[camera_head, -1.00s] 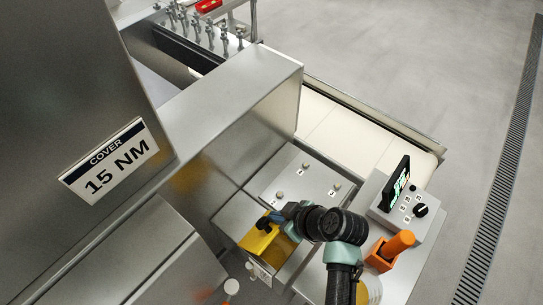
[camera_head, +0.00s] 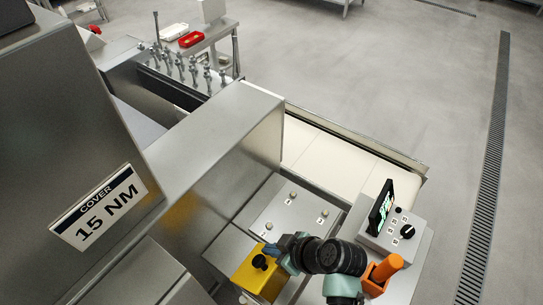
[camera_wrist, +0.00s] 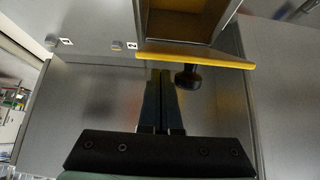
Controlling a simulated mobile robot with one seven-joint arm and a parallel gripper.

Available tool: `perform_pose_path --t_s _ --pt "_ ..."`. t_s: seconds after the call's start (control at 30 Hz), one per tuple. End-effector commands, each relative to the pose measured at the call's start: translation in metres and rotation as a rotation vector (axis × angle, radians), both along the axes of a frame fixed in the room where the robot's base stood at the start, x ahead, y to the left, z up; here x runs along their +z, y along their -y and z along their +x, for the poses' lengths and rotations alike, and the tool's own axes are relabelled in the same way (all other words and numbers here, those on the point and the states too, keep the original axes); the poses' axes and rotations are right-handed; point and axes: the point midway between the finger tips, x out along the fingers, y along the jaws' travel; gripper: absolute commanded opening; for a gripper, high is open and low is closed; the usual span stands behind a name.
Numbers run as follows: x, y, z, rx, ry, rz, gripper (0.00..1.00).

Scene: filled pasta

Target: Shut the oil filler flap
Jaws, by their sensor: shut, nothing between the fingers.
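The yellow oil filler flap (camera_head: 257,278) is at the bottom of the head view, with a black knob (camera_head: 259,262) on its face. In the wrist view the flap (camera_wrist: 215,60) shows nearly edge-on as a yellow bar. Its knob (camera_wrist: 188,77) sticks out towards my side. Beyond the bar is an open box mouth (camera_wrist: 188,22) with a brownish inside, so the flap stands open. My gripper (camera_head: 271,251) is shut and empty beside the flap. In the wrist view its fingertips (camera_wrist: 161,74) lie close to the flap edge, left of the knob; I cannot tell whether they touch.
A steel panel with small numbered knobs (camera_head: 290,215) lies just behind my gripper. A control box (camera_head: 395,232) with a screen and an orange handle (camera_head: 385,268) stand to the right. A large steel housing (camera_head: 215,150) rises at the left. The floor beyond is clear.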

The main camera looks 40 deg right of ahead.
Motion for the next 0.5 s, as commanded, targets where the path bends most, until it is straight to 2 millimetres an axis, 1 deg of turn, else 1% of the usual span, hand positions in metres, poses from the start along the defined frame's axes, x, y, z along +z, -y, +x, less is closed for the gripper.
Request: perform_pose_path --t_s 0.03,0.5 --pt "0.011 0.000 0.000 0.000 0.000 0.000 0.00" --pt "0.057 0.000 0.000 -0.001 0.001 0.000 0.00"
